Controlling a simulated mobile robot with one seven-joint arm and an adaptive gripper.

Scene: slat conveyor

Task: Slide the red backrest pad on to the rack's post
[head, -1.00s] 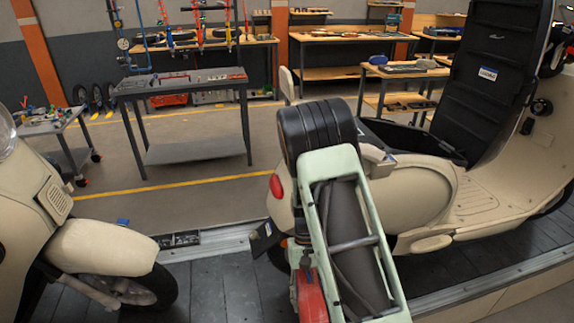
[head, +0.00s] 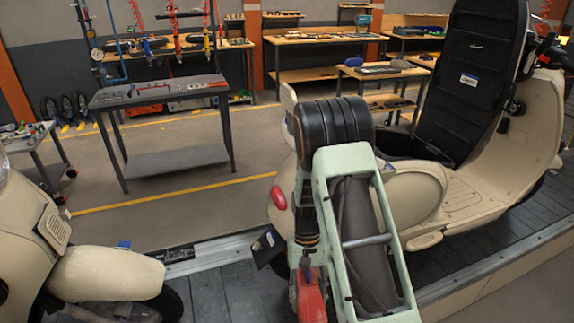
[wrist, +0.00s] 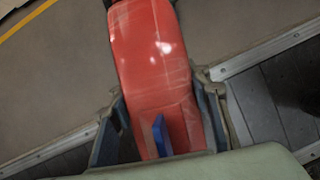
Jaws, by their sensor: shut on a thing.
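The red backrest pad (wrist: 150,55) fills the upper middle of the wrist view, with a blue tab (wrist: 161,135) on its near part. My gripper (wrist: 160,90) is shut on the pad, with one finger along each side of it. In the head view part of the red pad (head: 311,298) shows low in the middle, beside the green frame of my arm. The cream scooter (head: 415,205) stands behind my arm, its rear end and red tail light (head: 279,198) to the left. My arm covers much of its rear, and I cannot make out the rack's post.
The scooter's black seat underside (head: 468,85) stands raised. Another cream scooter (head: 105,272) is at the left on the slat conveyor (head: 222,290). A grey workbench (head: 160,92) and wooden benches (head: 318,40) stand beyond the yellow floor line. The floor between is clear.

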